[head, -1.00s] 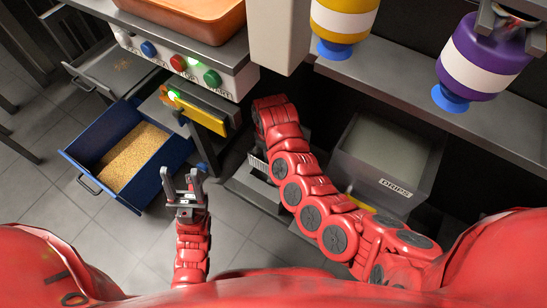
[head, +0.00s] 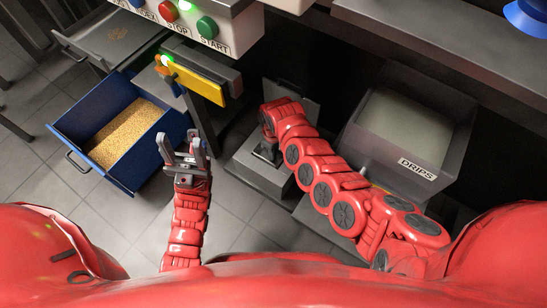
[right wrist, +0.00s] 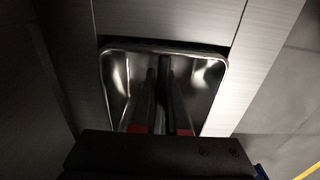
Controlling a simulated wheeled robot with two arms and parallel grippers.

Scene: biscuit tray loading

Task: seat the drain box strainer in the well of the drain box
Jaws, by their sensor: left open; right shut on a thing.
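The grey drain box (head: 255,178) stands low in the middle of the head view. My right gripper (head: 266,152) points down over it, partly hidden by my arm. In the right wrist view my right gripper (right wrist: 165,75) is shut on the upright middle part of what looks like the strainer, a shiny metal basin (right wrist: 118,75). The basin lies within the rectangular opening of the brushed metal top (right wrist: 225,95), with a dark gap along its far rim. I cannot tell whether it is fully down. My left gripper (head: 180,150) is open and empty, beside the blue drawer.
The open blue drawer (head: 163,180) of crumbs is at left. A yellow-fronted unit (head: 198,82) juts out above the floor. The DRIPS bin (head: 408,150) stands right of the drain box. A panel with buttons (head: 205,27) is above. The floor in front is clear.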

